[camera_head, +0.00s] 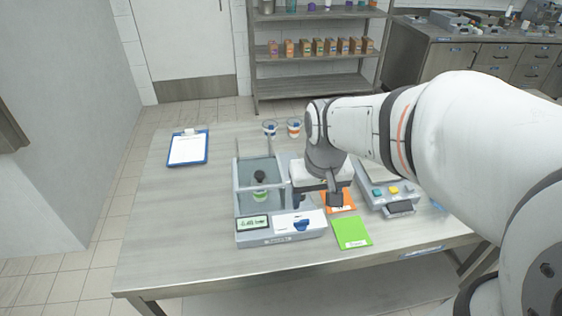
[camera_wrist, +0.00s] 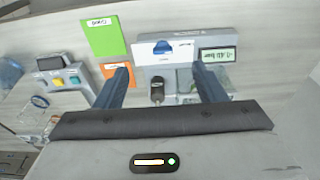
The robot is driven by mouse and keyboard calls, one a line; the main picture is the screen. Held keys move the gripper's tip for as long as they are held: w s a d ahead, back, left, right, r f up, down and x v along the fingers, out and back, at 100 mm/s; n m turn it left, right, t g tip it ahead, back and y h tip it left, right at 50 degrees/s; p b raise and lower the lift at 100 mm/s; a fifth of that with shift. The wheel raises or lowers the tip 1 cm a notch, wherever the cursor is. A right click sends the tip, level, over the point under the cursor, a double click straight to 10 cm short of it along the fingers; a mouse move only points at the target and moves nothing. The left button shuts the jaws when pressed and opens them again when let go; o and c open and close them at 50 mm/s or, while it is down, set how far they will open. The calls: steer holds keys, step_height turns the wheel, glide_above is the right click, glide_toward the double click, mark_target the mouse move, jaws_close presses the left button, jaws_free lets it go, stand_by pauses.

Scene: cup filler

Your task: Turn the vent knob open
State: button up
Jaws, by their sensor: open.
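A grey vacuum device (camera_head: 250,239) stands on the table. A blue knob (camera_head: 301,226), which looks like the vent knob, sits on the white panel at its front right. It also shows in the wrist view (camera_wrist: 162,47). My gripper (camera_head: 316,200) is open and empty, just behind and above the front panel. In the wrist view its two fingers (camera_wrist: 161,70) are spread wide, with the blue knob beyond the tips and apart from them. A black knob-like part (camera_wrist: 156,90) shows between the fingers. My gripper hides the device's right side in the head view.
A clear chamber (camera_head: 240,172) with a cup (camera_head: 260,194) forms the device's left part, beside a lit display (camera_head: 253,223). Green (camera_head: 352,232) and orange (camera_head: 347,207) cards and a scale-like device (camera_head: 401,208) lie to the right. The left table is clear but for a clipboard (camera_head: 187,149).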

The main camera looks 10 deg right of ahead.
steer(key=g+b, duration=0.2)
glide_above(302, 221)
step_height(302, 221, down, 9)
steer(key=shift+w+f, duration=0.1)
steer(key=shift+f, duration=0.2)
step_height(302, 221, down, 8)
steer(key=shift+r, duration=0.25)
steer(key=shift+c, duration=0.3)
steer(key=c, duration=0.9)
